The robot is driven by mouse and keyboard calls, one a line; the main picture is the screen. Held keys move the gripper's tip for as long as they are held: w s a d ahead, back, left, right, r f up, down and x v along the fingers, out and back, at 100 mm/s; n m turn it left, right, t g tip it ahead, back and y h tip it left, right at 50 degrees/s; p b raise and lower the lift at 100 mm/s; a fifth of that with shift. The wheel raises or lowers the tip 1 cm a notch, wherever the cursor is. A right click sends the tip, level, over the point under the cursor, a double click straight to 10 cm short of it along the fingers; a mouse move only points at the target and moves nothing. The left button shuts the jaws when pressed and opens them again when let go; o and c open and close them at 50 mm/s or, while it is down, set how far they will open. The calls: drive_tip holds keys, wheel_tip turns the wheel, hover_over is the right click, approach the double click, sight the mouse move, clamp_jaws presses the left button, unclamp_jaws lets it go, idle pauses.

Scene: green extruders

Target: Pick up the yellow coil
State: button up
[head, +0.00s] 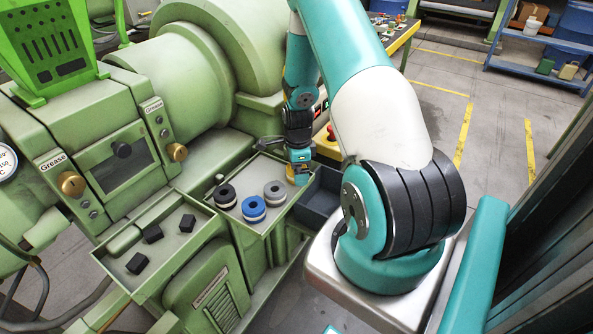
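A dark coil (225,196), a blue coil (253,208) and a grey coil (275,193) lie flat in a green tray (262,233) on the machine. My gripper (298,178) points down at the tray's far right corner, to the right of and behind the grey coil.
Several black blocks (153,234) lie in another green tray (200,238) to the left. A dark open bin (318,197) stands just right of the coil tray. The green machine (190,70) rises behind the trays. A blue shelf (540,70) stands far right, beyond open floor.

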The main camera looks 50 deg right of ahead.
drive_tip(key=c, duration=1)
drive_tip(key=shift+c, duration=0.2)
wheel_tip(320, 180, up, 20)
drive_tip(key=b, duration=0.3)
